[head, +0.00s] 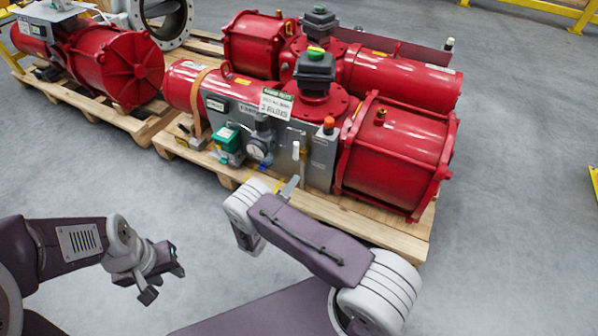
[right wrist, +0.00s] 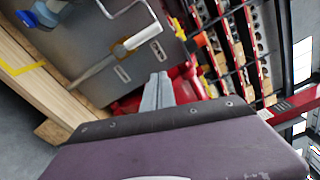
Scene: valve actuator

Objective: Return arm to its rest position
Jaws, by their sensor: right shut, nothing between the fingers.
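My right gripper (head: 290,187) is shut and empty, in front of the grey control panel (head: 320,160) of the nearer red valve actuator (head: 395,145). In the right wrist view its closed fingers (right wrist: 158,90) point toward the panel (right wrist: 125,60) and red body, with nothing held. A white-tipped handle (right wrist: 135,40) is beside the fingers, and they look apart from it. My right arm reaches over the pallet's front edge. My left gripper (head: 162,283) hangs open and empty over bare floor at the lower left.
The actuators rest on wooden pallets (head: 385,238). A pressure gauge (head: 260,150), a green-topped box (head: 228,138) and an orange-capped fitting (head: 329,124) are on the panel side. Another red actuator (head: 115,65) stands at the left. The grey floor (head: 510,220) at the right is clear.

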